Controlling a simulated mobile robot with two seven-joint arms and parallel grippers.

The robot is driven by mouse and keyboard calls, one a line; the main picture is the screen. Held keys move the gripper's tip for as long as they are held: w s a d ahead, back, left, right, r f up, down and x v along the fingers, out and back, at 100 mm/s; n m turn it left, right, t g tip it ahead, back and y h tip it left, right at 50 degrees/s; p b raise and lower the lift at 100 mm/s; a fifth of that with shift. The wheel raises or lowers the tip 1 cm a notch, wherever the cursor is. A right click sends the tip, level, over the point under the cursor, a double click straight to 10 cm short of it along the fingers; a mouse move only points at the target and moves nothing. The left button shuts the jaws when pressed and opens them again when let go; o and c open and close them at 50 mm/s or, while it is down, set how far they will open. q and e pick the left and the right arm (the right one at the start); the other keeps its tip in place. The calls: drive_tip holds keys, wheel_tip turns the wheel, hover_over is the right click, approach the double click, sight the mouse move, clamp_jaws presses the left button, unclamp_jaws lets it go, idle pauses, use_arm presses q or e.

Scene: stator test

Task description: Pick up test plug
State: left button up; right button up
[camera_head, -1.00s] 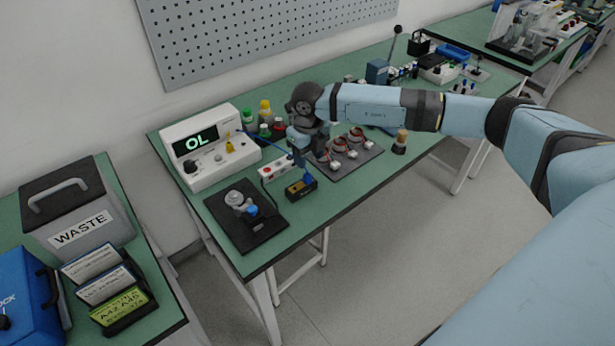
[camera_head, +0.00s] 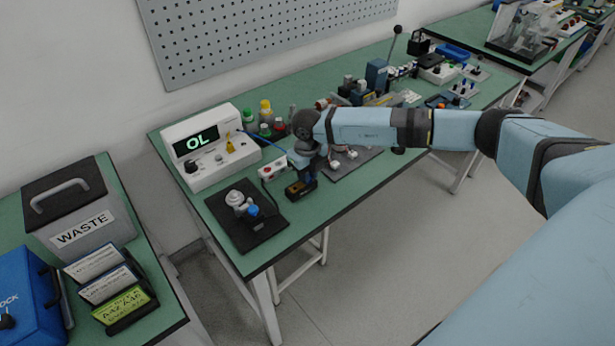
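A small black holder with yellow marks (camera_head: 298,190) sits near the front edge of the green bench. The blue plug seen standing in it earlier is now hidden, or cannot be told apart from my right gripper. My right gripper (camera_head: 308,178) points down right at the holder, at its right part. Its fingers are small and dark here, so I cannot tell whether they are open or shut or touch the plug. A blue lead (camera_head: 270,143) runs from the white meter reading OL (camera_head: 198,140) toward the gripper. My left gripper is not in view.
A black plate with a metal fixture and blue knob (camera_head: 247,215) lies left of the holder. A small white socket box (camera_head: 273,169) is just behind it. A dark tray of stators (camera_head: 352,163) is partly hidden by my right arm. Bottles (camera_head: 265,112) stand behind.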

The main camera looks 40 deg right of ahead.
clamp_jaws()
drive_tip(key=shift+r, duration=0.1)
wheel_tip(320, 180, up, 20)
drive_tip(key=b, duration=0.1)
idle(0.5)
drive_tip(key=w+a+b, duration=0.1)
drive_tip(key=w+a, duration=0.3)
drive_tip(key=w, duration=0.7)
drive_tip(key=w+a+b, duration=0.2)
drive_tip(key=w+a, duration=0.2)
drive_tip(key=w, duration=0.7)
drive_tip(key=shift+w, duration=0.2)
drive_tip(key=shift+a, duration=0.1)
